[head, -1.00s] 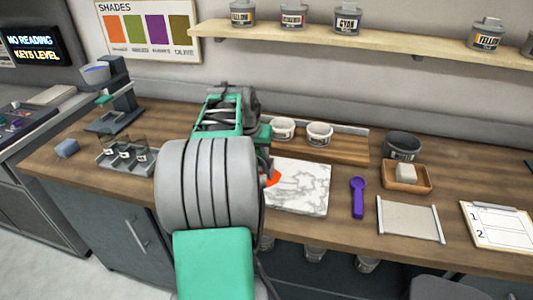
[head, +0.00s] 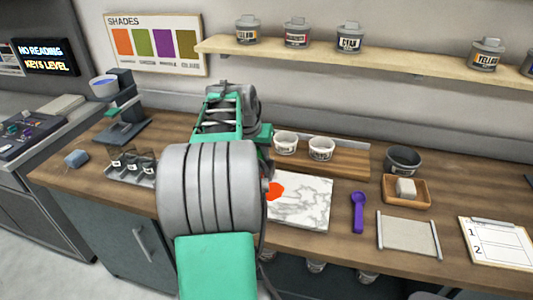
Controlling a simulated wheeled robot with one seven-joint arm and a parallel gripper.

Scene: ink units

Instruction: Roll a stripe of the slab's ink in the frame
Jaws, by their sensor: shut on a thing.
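The white marbled slab (head: 305,205) lies on the bench right of my arm. A patch of orange-red ink (head: 275,191) is on its left part. My arm covers the slab's left edge. A pale sheet between two light side rails (head: 408,233), which looks like the frame, lies to the right; no ink shows on it. A purple tool with a round head (head: 358,212) lies between slab and frame; I cannot tell exactly what it is. My gripper and whatever it may hold are hidden behind my grey and green arm.
Two white tubs (head: 320,149) stand on a wooden board behind the slab. A wooden tray (head: 407,191) with a pale block and a dark pot (head: 403,159) are at right. A clipboard (head: 497,243) lies far right. A rack of small jars (head: 131,166) stands left.

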